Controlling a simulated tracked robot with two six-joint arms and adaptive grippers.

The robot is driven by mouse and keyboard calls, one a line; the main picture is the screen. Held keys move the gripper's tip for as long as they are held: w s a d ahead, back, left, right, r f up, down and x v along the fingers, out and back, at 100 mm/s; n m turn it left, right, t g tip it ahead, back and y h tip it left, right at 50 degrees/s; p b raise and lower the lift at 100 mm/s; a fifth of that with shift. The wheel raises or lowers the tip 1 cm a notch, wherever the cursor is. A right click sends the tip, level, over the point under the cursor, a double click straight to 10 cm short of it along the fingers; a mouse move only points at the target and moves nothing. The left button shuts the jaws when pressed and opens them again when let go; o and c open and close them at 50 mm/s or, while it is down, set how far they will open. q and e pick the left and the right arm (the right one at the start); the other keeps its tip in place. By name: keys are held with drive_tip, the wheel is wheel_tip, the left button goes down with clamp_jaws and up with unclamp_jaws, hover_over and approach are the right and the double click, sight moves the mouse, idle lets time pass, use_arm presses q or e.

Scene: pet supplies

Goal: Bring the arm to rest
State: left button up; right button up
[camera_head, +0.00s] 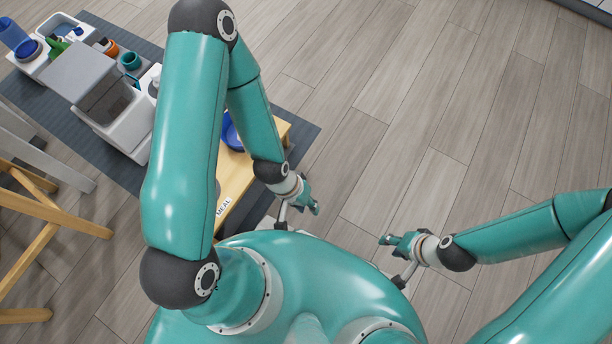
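My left arm comes in from the left, folds at a high elbow and comes back down toward my body. Its gripper (309,200) hangs just in front of my body, to the right of a wooden table's edge. My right arm reaches in from the right. Its gripper (388,240) points left, over the wooden floor and close to my body. I see nothing held in either gripper. Both are small and seen at an angle, so their finger gaps do not show clearly.
A light wooden table (233,203) marked "MEAL" stands behind my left arm, with a blue bowl (231,131) on it. Grey bins (129,132) and pet supplies stand on a dark mat (36,94). A wooden stool (47,222) is at left. The floor (450,110) ahead and right is clear.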

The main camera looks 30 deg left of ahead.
wheel_tip(320, 180, up, 33)
drive_tip(key=p, duration=3.3)
drive_tip(key=shift+r, duration=0.2)
